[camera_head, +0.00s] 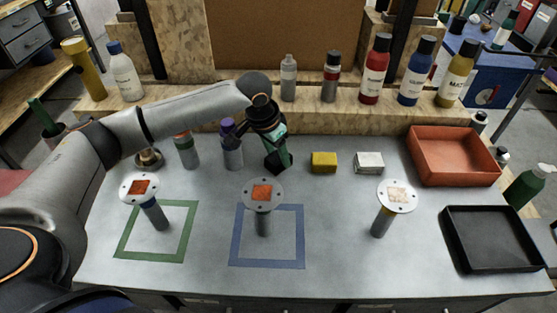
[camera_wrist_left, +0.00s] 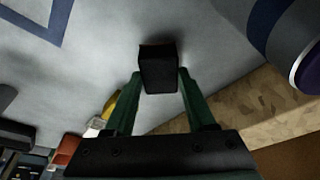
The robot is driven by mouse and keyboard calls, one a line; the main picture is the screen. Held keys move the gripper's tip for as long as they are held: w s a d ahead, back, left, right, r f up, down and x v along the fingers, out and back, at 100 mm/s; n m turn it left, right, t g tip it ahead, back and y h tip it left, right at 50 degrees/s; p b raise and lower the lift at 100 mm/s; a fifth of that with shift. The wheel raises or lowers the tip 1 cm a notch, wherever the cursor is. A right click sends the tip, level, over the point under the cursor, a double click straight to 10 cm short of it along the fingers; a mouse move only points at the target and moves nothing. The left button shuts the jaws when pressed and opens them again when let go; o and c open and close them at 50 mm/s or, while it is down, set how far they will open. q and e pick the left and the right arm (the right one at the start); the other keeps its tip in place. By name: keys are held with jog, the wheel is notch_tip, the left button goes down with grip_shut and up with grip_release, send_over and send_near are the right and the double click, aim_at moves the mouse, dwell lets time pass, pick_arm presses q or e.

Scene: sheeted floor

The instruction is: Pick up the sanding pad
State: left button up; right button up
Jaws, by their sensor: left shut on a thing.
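A small black block, which I take to be the sanding pad (camera_wrist_left: 158,68), sits between the two green fingers of my left gripper (camera_wrist_left: 160,90) in the left wrist view. The fingers touch it on both sides. In the head view my left gripper (camera_head: 283,157) points down at the back middle of the grey table, with the dark pad (camera_head: 275,163) at its tips. A dark shadow lies close to the pad; I cannot tell whether it touches the table. My right gripper is not in view.
A yellow block (camera_head: 324,162) and a white block (camera_head: 369,162) lie to the right. A purple-capped bottle (camera_head: 231,147) stands close on the left. Three round-topped stands, including the middle one (camera_head: 263,194), are in front. A red tray (camera_head: 455,157) and black tray (camera_head: 490,239) are at right.

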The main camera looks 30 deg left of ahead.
aim_at(278, 158)
pick_arm(q)
jog(key=shift+c, duration=1.3)
notch_tip(278, 158, up, 10)
jog(key=shift+p, duration=0.45)
jog(key=o, duration=0.8)
jog(key=c, duration=0.6)
jog(key=shift+c, duration=0.2)
